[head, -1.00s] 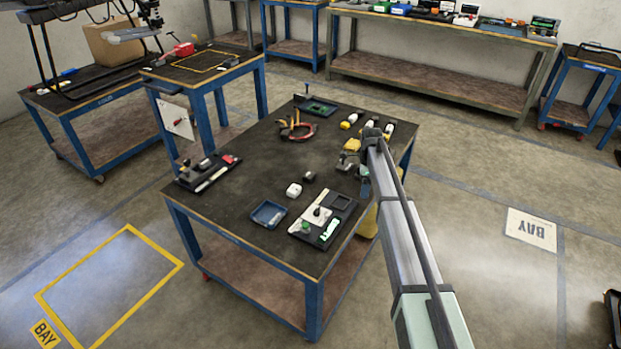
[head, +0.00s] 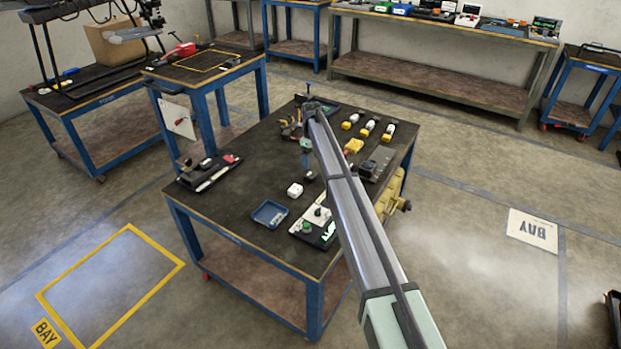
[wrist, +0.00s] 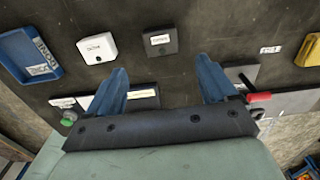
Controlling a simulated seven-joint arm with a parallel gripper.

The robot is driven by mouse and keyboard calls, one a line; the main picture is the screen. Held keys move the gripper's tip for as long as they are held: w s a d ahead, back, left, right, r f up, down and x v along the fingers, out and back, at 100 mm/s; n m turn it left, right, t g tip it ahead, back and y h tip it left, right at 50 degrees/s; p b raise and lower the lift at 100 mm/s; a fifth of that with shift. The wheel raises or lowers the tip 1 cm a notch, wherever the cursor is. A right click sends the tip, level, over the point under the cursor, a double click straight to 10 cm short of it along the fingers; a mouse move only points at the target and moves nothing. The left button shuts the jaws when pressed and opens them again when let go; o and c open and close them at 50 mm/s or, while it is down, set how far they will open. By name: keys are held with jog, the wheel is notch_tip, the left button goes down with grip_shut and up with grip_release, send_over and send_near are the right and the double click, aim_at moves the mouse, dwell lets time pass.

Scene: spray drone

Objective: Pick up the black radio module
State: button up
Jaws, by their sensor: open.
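The black radio module (head: 310,176) is a small dark block with a white label on the dark tabletop. In the wrist view the module (wrist: 160,41) lies flat, beyond the fingertips and roughly centred between them. My gripper (wrist: 163,72) is open, with two blue fingers apart and nothing between them. The fingers do not touch the module; the exact height is hard to tell.
A white module (wrist: 97,48) sits left of the black one. A blue tray (head: 269,213) and a panel with a green button (head: 307,226) lie nearer the front edge. A yellow block (head: 353,146) and several white-and-yellow modules stand to the right. The tabletop's left middle is clear.

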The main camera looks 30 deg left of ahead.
aim_at(311, 174)
jog(key=shift+w+a+f, duration=0.1)
jog(key=shift+a+f, duration=0.05)
jog(key=shift+f, duration=1.9)
jog(key=shift+a+f, duration=0.1)
jog(key=shift+f, duration=1.9)
jog(key=c, duration=1.1)
